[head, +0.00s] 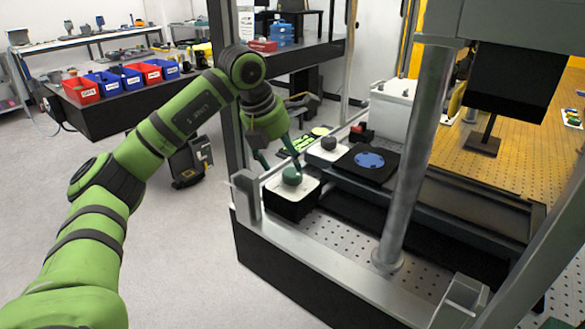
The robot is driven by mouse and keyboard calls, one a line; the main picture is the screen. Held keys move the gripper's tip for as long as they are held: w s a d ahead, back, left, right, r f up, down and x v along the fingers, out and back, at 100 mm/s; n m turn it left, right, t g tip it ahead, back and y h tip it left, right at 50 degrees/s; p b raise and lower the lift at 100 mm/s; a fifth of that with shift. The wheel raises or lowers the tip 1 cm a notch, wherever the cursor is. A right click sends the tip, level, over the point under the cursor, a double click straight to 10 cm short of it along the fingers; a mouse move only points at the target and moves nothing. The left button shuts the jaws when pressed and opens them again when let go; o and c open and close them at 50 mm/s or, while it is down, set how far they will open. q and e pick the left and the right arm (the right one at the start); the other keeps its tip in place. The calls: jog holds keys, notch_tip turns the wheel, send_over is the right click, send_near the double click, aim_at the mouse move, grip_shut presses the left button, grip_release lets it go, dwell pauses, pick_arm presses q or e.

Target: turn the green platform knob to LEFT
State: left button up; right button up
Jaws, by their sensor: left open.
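The green platform knob (291,176) sits on a white-topped black box (305,190) at the near left corner of the interferometer's bench. My left gripper (277,165) reaches down from the left beside the knob. Its fingers are spread, one near the knob and one to its left. I cannot tell whether a finger touches the knob. The knob's pointer and any LEFT marking are too small to read. My right gripper is not in view.
Behind it stand a grey knob (328,143) on a white box and a black stage with a blue disc (368,160). A metal post (420,140) rises to the right. A frame upright (225,100) stands close behind my left arm. Red and blue bins (104,84) sit on a table at left.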

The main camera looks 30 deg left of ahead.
aim_at(291, 173)
pick_arm(q)
jog(key=x, duration=0.4)
jog(key=shift+w+d+f+p, duration=0.1)
jog(key=shift+d+f+p, duration=0.05)
jog(key=shift+f+p, duration=0.2)
jog(key=shift+w+f, duration=0.1)
jog(key=shift+f, duration=0.05)
jog(key=c, duration=1.1)
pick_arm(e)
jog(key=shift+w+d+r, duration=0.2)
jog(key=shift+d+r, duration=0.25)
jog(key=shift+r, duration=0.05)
